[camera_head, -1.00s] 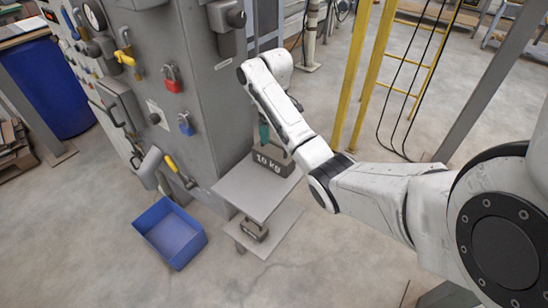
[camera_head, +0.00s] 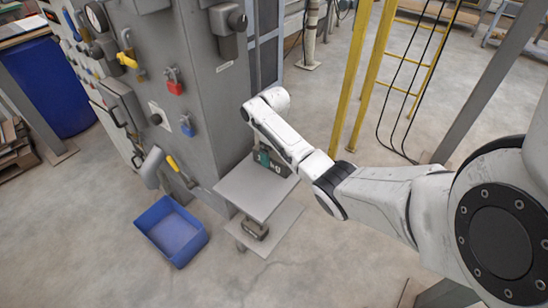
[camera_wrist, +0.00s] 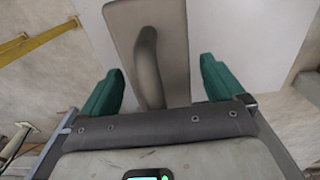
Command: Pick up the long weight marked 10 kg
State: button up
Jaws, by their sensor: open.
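The long weight marked 10 kg (camera_head: 281,167) is a dark grey block on the upper shelf of a grey stand, its label partly covered by my gripper (camera_head: 262,157). In the wrist view the weight's grey top (camera_wrist: 172,22) carries a raised bar handle (camera_wrist: 148,62). My gripper's two teal fingers are open and apart, one on each side of the handle. It lies between them, somewhat nearer the left finger. I cannot tell how far down the fingers reach beside the handle.
The stand's upper shelf (camera_head: 247,194) has bare room in front of the weight. A smaller dark weight (camera_head: 255,228) sits on the lower shelf. A blue bin (camera_head: 171,232) is on the floor to the left. The grey machine cabinet (camera_head: 180,90) stands close behind.

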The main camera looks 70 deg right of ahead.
grip_shut()
jog(key=shift+w+r, duration=0.1)
jog(key=shift+r, duration=0.1)
dwell(1.0)
